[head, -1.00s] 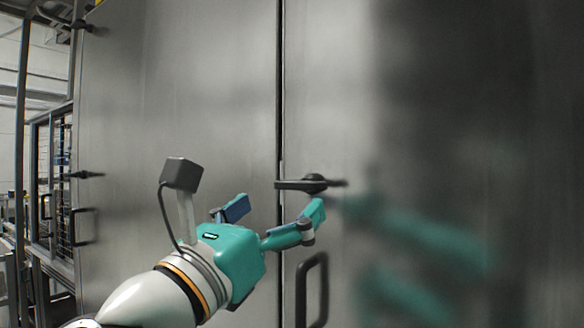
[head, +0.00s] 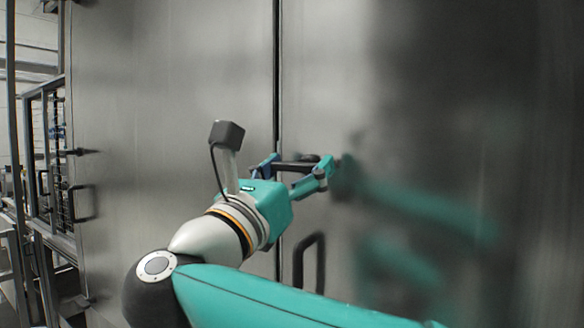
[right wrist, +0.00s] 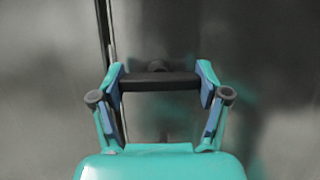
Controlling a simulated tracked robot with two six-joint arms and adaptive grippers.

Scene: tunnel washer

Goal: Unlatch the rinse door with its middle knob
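The rinse door (head: 350,90) is a large brushed-metal panel to the right of a dark vertical seam. In the right wrist view the knob (right wrist: 160,82) spans the gap between the blue-padded fingertips (right wrist: 163,84). The fingers are spread wide, and the bar's ends are at or very near both pads; contact is not certain. My left gripper is out of view.
A dark loop handle (head: 310,262) is on the door below the knob. The left panel (head: 170,120) has another small latch (head: 84,151) and a handle (head: 82,201) near its left edge. Framed shelving stands at the far left.

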